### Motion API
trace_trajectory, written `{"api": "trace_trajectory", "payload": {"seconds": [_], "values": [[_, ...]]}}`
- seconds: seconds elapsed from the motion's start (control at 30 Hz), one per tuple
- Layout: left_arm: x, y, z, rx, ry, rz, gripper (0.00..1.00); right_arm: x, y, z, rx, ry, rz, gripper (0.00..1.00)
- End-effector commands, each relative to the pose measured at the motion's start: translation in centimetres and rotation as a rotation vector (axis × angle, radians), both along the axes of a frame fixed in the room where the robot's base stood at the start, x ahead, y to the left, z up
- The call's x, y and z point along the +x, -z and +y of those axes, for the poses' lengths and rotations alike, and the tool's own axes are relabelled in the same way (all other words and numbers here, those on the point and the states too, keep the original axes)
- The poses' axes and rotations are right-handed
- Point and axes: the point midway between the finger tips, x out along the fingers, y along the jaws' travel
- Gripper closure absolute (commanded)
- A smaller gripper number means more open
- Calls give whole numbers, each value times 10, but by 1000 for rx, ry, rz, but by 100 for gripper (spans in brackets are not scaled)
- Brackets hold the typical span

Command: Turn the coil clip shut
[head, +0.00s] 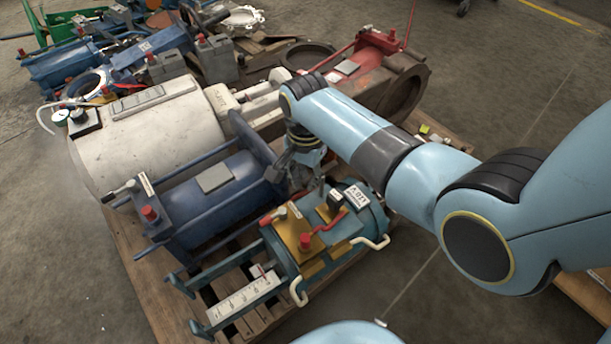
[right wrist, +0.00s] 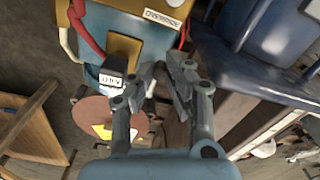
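The teal unit (head: 345,232) lies on the pallet with brass plates (head: 300,235), red levers (head: 305,240) and white handles. A small black block with a white label (head: 336,198) sits on its brass plate; it also shows in the right wrist view (right wrist: 112,84). Its lettering is too small to read surely, and I cannot tell whether it is the coil clip. My right gripper (head: 308,180) hangs just above the unit's far side. In the right wrist view its fingertips (right wrist: 164,68) are close together, beside the brass plate, with nothing seen between them. My left gripper is out of view.
A blue machine (head: 215,190) and a large cream cylinder (head: 150,135) stand close on the left. A red machine (head: 375,75) is behind my right arm. The wooden pallet (head: 150,295) is crowded. Concrete floor (head: 60,270) is clear at the front left.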

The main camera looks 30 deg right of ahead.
Motion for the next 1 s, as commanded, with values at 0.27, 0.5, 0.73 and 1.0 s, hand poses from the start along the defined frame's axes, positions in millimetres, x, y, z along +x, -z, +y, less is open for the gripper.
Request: {"api": "trace_trajectory", "payload": {"seconds": [0.27,0.5,0.73,1.0], "values": [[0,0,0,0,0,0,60,0,0,0,0,0,-1,100],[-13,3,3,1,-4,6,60,-2,-2,0,0,-35,0,100],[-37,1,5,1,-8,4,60,-7,-5,-1,0,-160,-1,100],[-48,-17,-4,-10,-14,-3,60,-17,-5,-5,-1,-402,0,100]]}}
